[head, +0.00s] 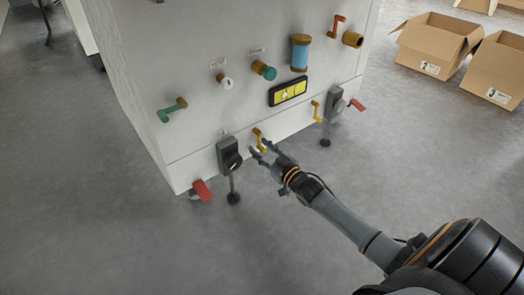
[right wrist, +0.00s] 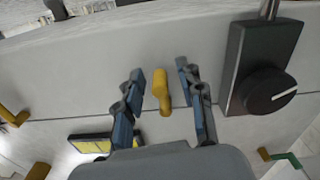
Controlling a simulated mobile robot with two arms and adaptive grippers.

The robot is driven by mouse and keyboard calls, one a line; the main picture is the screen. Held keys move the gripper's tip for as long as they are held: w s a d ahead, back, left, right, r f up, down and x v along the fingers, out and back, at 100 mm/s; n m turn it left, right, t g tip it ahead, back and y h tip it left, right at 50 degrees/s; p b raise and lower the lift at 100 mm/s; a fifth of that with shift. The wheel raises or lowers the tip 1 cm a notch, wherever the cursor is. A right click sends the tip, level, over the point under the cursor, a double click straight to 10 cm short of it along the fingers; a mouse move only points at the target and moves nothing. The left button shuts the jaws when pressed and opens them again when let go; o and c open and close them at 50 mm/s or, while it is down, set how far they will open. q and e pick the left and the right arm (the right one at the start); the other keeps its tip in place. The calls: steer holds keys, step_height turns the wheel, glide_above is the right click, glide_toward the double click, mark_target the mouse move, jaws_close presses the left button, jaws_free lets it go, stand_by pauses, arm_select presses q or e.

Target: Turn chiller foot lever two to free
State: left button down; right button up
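A white cabinet (head: 225,40) carries two small yellow levers low on its front. The nearer yellow lever (head: 258,137) is at my right gripper (head: 262,153). In the right wrist view, this yellow lever (right wrist: 160,90) lies between the two blue-padded fingers, with a gap on each side. The right gripper is open and holds nothing. The other yellow lever (head: 316,110) is farther right. Red levers stick out at the cabinet's bottom corners, one at the left (head: 202,190) and one at the right (head: 357,105). No label shows which is lever two. My left gripper is out of view.
A dark box with a round knob (head: 229,155) sits just left of the gripper, with a black caster below it. A second dark box (head: 335,101) is to the right. A yellow button panel (head: 288,92) is above. Cardboard boxes (head: 436,45) stand at the upper right. The grey floor in front is clear.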

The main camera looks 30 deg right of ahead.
steer(key=shift+c, duration=0.4)
jaws_close()
